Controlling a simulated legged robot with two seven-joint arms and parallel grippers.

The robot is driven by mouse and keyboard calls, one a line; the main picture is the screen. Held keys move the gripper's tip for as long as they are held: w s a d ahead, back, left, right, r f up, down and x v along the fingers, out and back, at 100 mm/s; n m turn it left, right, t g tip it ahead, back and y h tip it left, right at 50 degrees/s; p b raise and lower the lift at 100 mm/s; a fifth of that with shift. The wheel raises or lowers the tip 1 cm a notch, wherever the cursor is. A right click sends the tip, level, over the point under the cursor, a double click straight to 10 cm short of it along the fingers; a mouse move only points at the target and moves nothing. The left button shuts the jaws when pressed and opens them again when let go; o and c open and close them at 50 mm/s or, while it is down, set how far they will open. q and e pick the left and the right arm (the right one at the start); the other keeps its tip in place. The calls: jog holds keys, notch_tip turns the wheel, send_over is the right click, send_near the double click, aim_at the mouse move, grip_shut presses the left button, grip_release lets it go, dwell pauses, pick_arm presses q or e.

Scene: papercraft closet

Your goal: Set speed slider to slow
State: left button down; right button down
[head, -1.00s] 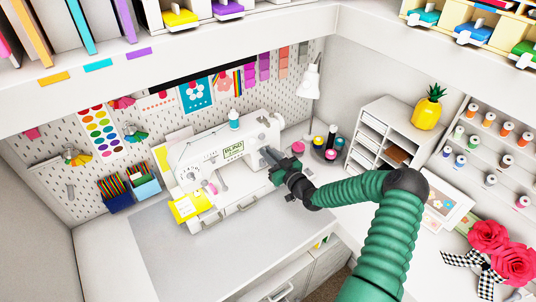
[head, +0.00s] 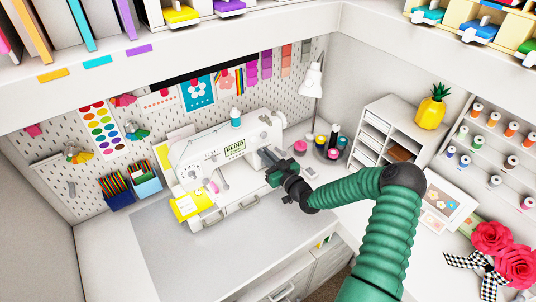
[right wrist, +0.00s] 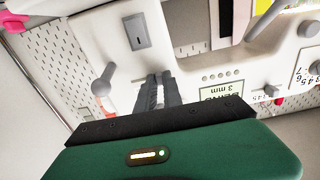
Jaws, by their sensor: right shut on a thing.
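The white sewing machine (head: 250,134) stands on the table against the pegboard. Its small display (head: 234,148) reads "BLIND". In the right wrist view the display (right wrist: 226,94) appears upside down, beside a row of small buttons. My right gripper (head: 265,157) is at the right part of the machine's front face. In the right wrist view its two dark fingers (right wrist: 158,88) are close together against the face, shut on the speed slider, whose knob they hide. The slider's setting cannot be read. My left gripper is not in view.
A lamp (head: 312,82) and several small jars stand right of the machine. A white shelf unit (head: 372,115) with a yellow pineapple (head: 431,112) is further right. The grey mat (head: 190,255) in front is clear.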

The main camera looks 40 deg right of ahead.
jog(key=c, duration=1.5)
grip_release()
jog(key=shift+s+a+f, duration=0.1)
jog(key=shift+a+f, duration=0.05)
jog(key=shift+f, duration=0.15)
jog(key=shift+r, duration=0.1)
jog(key=s+b, duration=0.1)
jog(key=s, duration=0.4)
jog(key=s+a+b, duration=0.1)
jog(key=s+b, duration=0.1)
jog(key=s, duration=0.4)
jog(key=s+a+b, duration=0.1)
jog(key=s, duration=0.4)
jog(key=shift+s+b, duration=0.3)
jog(key=shift+s, duration=0.05)
jog(key=shift+d, duration=0.1)
